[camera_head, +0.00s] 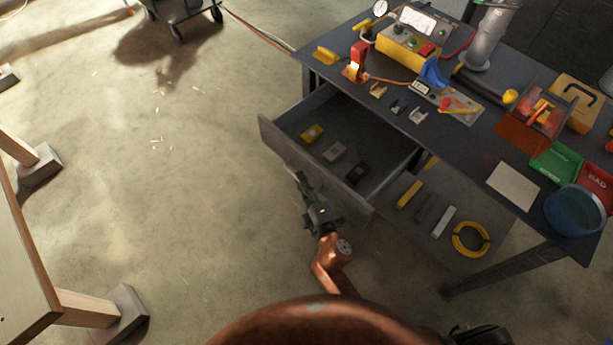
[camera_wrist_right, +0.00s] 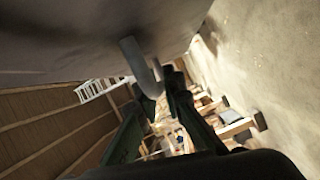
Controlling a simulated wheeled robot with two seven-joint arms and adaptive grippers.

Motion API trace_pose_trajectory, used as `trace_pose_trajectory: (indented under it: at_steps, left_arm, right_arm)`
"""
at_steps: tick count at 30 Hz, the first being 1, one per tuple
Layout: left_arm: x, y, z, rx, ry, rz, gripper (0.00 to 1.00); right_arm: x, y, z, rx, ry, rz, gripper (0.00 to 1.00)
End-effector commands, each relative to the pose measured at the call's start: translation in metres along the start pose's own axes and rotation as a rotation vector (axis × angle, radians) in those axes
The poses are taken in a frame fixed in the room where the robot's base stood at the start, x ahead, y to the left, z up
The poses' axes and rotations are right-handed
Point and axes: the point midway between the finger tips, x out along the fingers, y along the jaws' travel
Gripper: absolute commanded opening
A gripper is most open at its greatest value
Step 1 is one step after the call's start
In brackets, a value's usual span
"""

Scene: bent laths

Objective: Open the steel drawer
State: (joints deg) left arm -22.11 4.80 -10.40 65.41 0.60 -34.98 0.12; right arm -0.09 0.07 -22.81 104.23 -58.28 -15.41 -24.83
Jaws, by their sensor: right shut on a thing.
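The steel drawer (camera_head: 335,150) stands pulled out from under the dark workbench, and its inside shows in the head view. A yellow block and two darker blocks lie in it. My right gripper (camera_head: 302,180) is at the outer face of the drawer front. In the right wrist view a grey bar handle (camera_wrist_right: 143,66) on the drawer front (camera_wrist_right: 70,40) reaches down between the fingers of my right gripper (camera_wrist_right: 160,95), which is shut on it. My left gripper is not in view.
The workbench top (camera_head: 464,150) carries a yellow box, a clamp fixture, a green tray (camera_head: 556,163), a red tray (camera_head: 592,187) and a blue bowl (camera_head: 575,210). A lower shelf holds bars and a yellow coil (camera_head: 470,239).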

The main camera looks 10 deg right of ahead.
Motion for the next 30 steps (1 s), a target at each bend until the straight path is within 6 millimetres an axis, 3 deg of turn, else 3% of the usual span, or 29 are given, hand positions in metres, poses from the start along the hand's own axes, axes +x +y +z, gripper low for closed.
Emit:
trace_pose_trajectory:
  at_steps: [9,10,17,26,30]
  left_arm:
    - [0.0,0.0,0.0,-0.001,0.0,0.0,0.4]
    - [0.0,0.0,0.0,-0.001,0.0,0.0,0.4]
    - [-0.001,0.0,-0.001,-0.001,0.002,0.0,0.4]
    - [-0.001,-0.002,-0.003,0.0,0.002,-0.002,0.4]
    - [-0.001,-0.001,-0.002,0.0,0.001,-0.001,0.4]
  right_arm:
    - [-0.001,-0.001,0.001,0.0,-0.003,-0.002,0.0]
    - [-0.001,-0.001,0.001,0.0,-0.003,-0.002,0.09]
    - [0.0,-0.001,0.001,0.0,-0.001,-0.001,0.25]
    - [-0.002,-0.001,0.0,0.0,-0.001,-0.001,0.26]
    - [-0.013,-0.001,0.001,0.0,-0.002,-0.002,0.26]
